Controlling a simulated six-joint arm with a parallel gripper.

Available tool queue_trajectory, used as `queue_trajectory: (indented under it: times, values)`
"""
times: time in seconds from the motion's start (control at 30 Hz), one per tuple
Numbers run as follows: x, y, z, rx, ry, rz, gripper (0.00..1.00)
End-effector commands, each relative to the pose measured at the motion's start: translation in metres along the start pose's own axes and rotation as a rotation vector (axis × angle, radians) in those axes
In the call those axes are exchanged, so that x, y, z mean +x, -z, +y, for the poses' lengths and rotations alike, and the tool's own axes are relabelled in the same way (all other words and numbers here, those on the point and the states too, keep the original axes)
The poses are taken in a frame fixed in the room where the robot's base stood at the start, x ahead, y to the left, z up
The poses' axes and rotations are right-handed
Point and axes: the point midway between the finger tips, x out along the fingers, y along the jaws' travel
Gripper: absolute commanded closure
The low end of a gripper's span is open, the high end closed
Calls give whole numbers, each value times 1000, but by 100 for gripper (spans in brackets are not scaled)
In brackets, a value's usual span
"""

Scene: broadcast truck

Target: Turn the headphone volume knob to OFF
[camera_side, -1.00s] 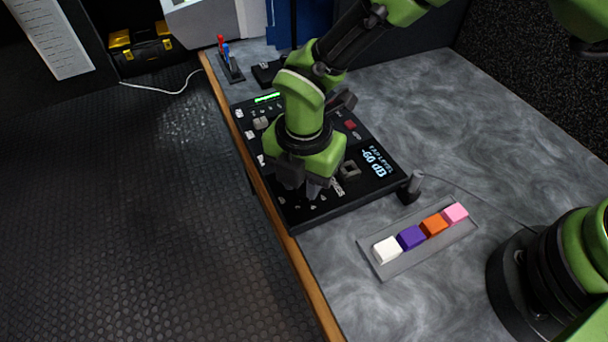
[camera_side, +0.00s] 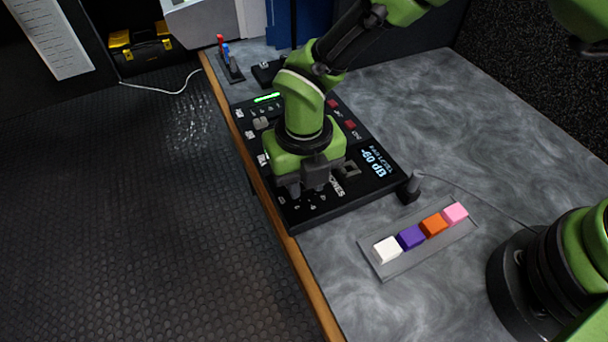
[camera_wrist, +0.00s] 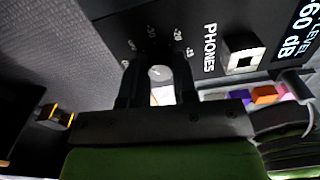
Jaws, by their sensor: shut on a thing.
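The headphone knob (camera_wrist: 157,73) is a small round grey knob beside the PHONES label (camera_wrist: 209,48) on the dark control panel. My gripper (camera_wrist: 158,66) has one finger on each side of it and is shut on it. In the side view my gripper (camera_side: 310,190) points down at the near end of the panel (camera_side: 300,220) and hides the knob. The panel display (camera_side: 375,163) reads -60 dB.
A grey square control (camera_wrist: 242,58) sits right of PHONES. A strip with white (camera_side: 387,250), purple, orange and pink keys lies on the table to the right. A short dark post (camera_side: 411,187) stands by the panel's corner. The wooden table edge (camera_side: 285,240) is close on the left.

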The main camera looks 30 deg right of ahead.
Motion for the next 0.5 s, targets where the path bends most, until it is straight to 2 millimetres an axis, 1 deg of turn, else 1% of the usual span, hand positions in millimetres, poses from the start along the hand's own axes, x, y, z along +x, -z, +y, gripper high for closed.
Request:
queue_trajectory:
  times: [0.2,0.5]
  values:
    - [1,0,-1,-69,2,-1,97]
    - [1,-1,-1,-95,1,-1,97]
